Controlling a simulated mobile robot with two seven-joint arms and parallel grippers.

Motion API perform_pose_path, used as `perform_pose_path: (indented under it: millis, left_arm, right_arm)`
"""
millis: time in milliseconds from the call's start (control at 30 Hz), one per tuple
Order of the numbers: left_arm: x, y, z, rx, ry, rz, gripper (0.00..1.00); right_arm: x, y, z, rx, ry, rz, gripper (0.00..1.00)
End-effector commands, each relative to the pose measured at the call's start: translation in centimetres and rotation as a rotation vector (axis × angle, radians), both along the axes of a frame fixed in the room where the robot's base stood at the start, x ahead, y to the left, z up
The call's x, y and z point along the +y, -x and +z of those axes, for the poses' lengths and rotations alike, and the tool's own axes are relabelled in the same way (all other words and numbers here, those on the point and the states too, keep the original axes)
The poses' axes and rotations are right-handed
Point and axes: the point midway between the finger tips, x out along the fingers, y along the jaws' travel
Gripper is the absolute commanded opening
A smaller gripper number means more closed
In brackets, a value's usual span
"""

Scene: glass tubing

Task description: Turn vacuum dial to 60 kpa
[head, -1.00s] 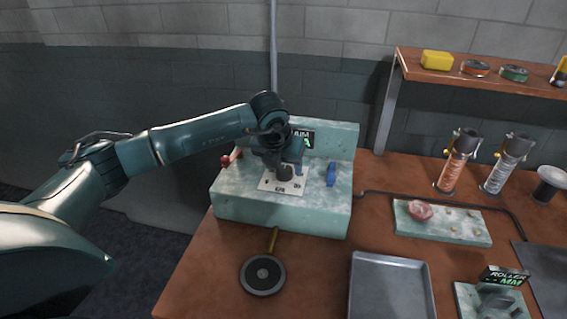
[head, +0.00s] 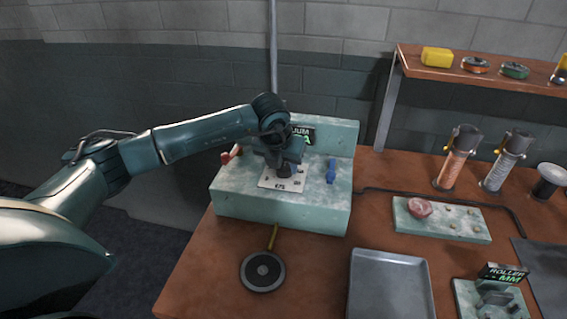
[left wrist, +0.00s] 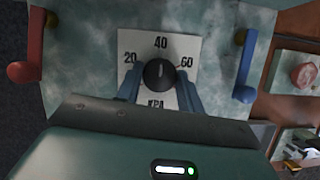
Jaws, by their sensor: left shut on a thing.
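The vacuum dial is a dark round knob (left wrist: 159,75) on a white plate (left wrist: 131,48) marked 20, 40, 60 and KPA. A pale mark on the knob points up, toward about 40, in the left wrist view. My left gripper (head: 284,167) is shut on the knob, with one finger on each side in the left wrist view (left wrist: 160,90). In the head view the gripper hides much of the knob. My right gripper is not in view.
The plate is on a pale green unit (head: 280,212) with a red lever (left wrist: 30,60) on the left and a blue lever (left wrist: 246,70) on the right. A round black disc (head: 262,271) and a metal tray (head: 390,290) lie in front. A shelf (head: 480,75) stands at the right.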

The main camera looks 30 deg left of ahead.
Motion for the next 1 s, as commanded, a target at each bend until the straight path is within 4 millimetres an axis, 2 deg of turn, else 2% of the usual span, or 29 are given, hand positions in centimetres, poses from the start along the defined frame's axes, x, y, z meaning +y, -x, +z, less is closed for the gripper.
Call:
perform_pose_path:
  millis: [233,467,1000]
  left_arm:
    - [0.1,0.0,-0.1,-0.001,-0.001,-0.025,0.14]
    - [0.2,0.0,-0.3,-0.002,0.001,-0.137,0.14]
    - [0.4,-0.1,-0.2,-0.002,0.002,-0.625,0.14]
  right_arm:
    - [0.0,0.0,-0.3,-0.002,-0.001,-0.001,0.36]
    - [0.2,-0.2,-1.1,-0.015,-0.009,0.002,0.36]
    - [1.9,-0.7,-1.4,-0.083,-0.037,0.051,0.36]
